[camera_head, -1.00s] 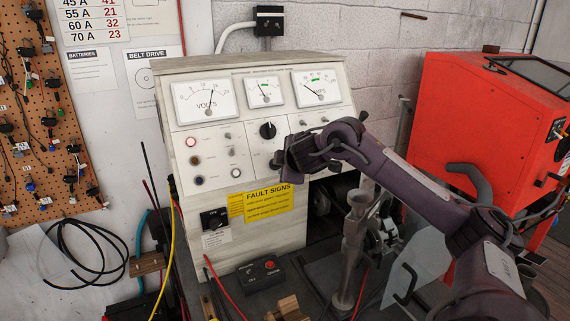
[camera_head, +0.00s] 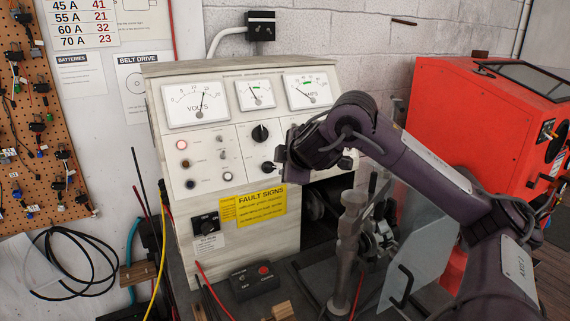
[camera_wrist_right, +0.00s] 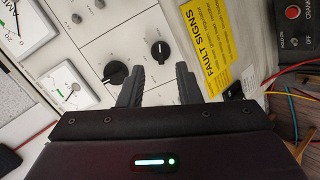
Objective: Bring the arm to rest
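My right gripper (camera_head: 282,160) hangs in front of the right half of the test bench's panel (camera_head: 215,160), with my arm coming in from the right. In the right wrist view, the two dark fingers (camera_wrist_right: 158,88) stand apart with nothing between them, so it is open and empty. A large black knob (camera_wrist_right: 115,72) and a smaller black knob (camera_wrist_right: 160,50) lie beyond the fingertips. In the head view the large knob (camera_head: 260,132) is up and left of the gripper. The distance from fingertips to panel is unclear. My left gripper is not in view.
A yellow fault signs label (camera_head: 260,205) is below the gripper. A black control box with a red button (camera_head: 254,280) sits on the bench top. A metal post (camera_head: 349,245) and a clear shield (camera_head: 415,260) stand below my arm. A red machine (camera_head: 465,130) is at right.

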